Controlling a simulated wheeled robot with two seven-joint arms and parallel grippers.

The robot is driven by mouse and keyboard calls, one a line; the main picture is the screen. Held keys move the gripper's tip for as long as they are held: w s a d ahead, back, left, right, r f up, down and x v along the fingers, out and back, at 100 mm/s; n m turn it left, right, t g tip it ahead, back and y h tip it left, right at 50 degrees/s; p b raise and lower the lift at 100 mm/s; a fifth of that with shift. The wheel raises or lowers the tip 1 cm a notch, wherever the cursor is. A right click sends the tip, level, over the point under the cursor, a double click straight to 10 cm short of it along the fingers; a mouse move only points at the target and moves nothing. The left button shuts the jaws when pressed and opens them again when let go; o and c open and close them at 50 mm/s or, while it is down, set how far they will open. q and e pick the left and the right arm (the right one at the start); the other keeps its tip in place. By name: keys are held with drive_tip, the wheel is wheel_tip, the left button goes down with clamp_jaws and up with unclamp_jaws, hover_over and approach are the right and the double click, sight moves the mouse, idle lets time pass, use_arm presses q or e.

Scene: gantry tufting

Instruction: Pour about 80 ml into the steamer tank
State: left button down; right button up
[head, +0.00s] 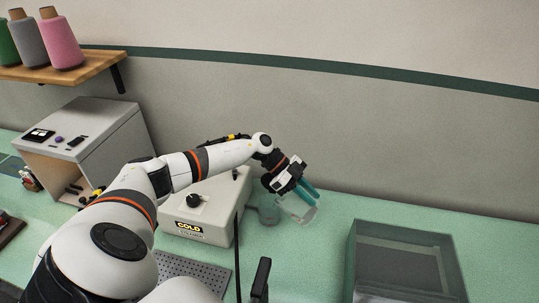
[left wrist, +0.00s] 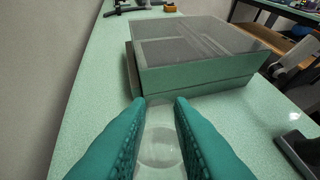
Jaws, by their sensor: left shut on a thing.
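The steamer (head: 205,207) is a pale box with a black knob and a "COLD" label on the counter. A see-through greenish vessel (head: 265,209), seemingly its tank, stands at the box's right side. My left gripper (head: 308,193), with teal fingers, is just right of that vessel. It is shut on a clear cup (head: 298,211), which looks tilted in the head view. In the left wrist view the clear cup (left wrist: 160,148) shows between the two fingers. I cannot tell how much liquid is in the cup or the tank. My right gripper is not in view.
A clear-topped green bin (head: 405,262) stands on the counter at right; it also shows in the left wrist view (left wrist: 200,72). A grey cabinet (head: 88,140) stands at left under a shelf (head: 85,68) with yarn cones. A perforated plate (head: 190,275) lies in front of the steamer.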

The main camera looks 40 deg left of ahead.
sight(319, 203)
use_arm(q)
drive_tip(key=shift+s+a+r+h+b, duration=0.1)
drive_tip(key=shift+a+r+h+b, duration=0.6)
drive_tip(key=shift+b, duration=0.7)
idle(0.9)
drive_tip(key=shift+d+r+p, duration=0.1)
drive_tip(key=shift+d+p, duration=0.15)
drive_tip(key=shift+p, duration=0.05)
drive_tip(key=p, duration=0.2)
drive_tip(key=d+y+p, duration=0.1)
drive_tip(key=p, duration=0.1)
drive_tip(key=y+p, duration=0.1)
drive_tip(key=p, duration=0.1)
drive_tip(key=shift+w+d+f, duration=0.25)
drive_tip(key=shift+d+f, duration=0.05)
drive_tip(key=shift+d+f+y, duration=0.2)
drive_tip(key=shift+f+y, duration=0.1)
drive_tip(key=shift+f, duration=0.15)
drive_tip(key=shift+b, duration=0.3)
drive_tip(key=shift+d, duration=0.15)
drive_tip(key=shift+w+d+f+g+y, duration=0.15)
drive_tip(key=shift+d+f+y, duration=0.15)
drive_tip(key=shift+f+y, duration=0.2)
drive_tip(key=shift+w+d+f+g+y, duration=0.1)
drive_tip(key=shift+d+f+g+y, duration=0.15)
drive_tip(key=shift+f+y, duration=0.15)
drive_tip(key=shift+w+d+f+g+y, duration=0.1)
drive_tip(key=shift+d+f+y, duration=0.25)
drive_tip(key=shift+f, duration=0.2)
drive_tip(key=shift+s+a, duration=0.1)
